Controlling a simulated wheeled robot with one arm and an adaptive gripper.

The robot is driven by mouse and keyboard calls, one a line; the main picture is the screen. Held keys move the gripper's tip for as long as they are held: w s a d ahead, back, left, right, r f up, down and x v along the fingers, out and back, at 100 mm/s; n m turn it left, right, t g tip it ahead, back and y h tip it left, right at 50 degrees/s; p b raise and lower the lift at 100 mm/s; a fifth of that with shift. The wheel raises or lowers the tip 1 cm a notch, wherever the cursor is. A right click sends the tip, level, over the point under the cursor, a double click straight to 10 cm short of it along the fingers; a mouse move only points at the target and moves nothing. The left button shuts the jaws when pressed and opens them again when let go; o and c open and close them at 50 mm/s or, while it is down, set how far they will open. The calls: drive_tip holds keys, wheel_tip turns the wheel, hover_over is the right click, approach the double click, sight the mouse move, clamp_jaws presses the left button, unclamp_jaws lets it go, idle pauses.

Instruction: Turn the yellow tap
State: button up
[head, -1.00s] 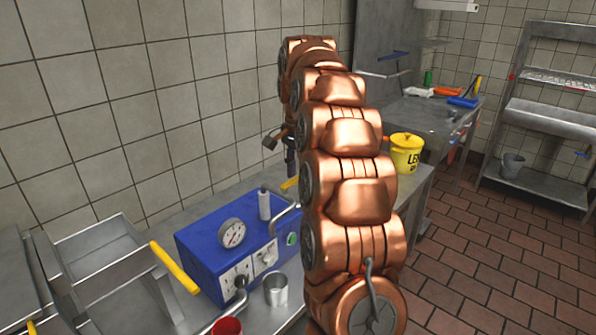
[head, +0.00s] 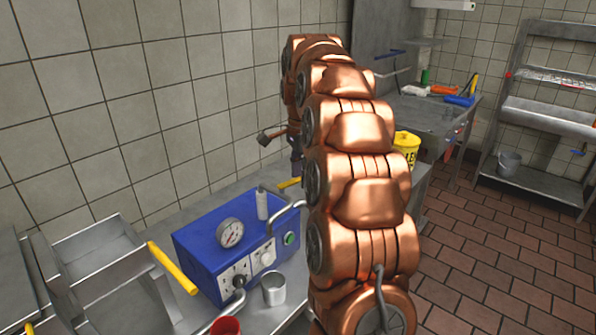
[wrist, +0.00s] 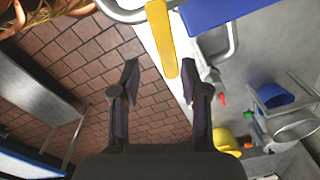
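A long yellow lever, which looks like the yellow tap (wrist: 162,42), shows in the wrist view at the top centre. It lies ahead of my gripper (wrist: 160,82), its lower end in line with the gap between the two fingertips. In the head view a short piece of the yellow tap (head: 289,183) shows beside my copper arm, behind the blue machine; the arm hides the rest. My gripper is open, with a wide gap and nothing held. I cannot tell whether a finger touches the lever.
The blue machine (head: 208,255) with a gauge and bent pipes stands on the metal counter. A metal cup (head: 273,289), a red cup (head: 226,326) and a yellow-handled basket (head: 105,265) are close by. A yellow bucket (head: 407,145) stands behind my arm. The tiled floor at right is clear.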

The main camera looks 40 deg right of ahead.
drive_tip(key=s+a+m+p, duration=0.3)
drive_tip(key=s+m+p, duration=0.15)
drive_tip(key=m, duration=0.65)
drive_tip(key=shift+r+b, duration=0.75)
drive_tip(key=shift+r, duration=3.15)
drive_tip(key=s+a+f+n, duration=0.3)
drive_tip(key=s+a+n, duration=0.5)
drive_tip(key=a+n, duration=0.1)
drive_tip(key=s+a+f+n+g, duration=0.1)
drive_tip(key=s+a+f+n, duration=0.3)
drive_tip(key=s+a+n, duration=0.4)
drive_tip(key=shift+s+a+f+n+p, duration=0.2)
drive_tip(key=shift+s+a+n+p, duration=0.25)
drive_tip(key=shift+n, duration=1.75)
drive_tip(key=shift+s+d, duration=0.1)
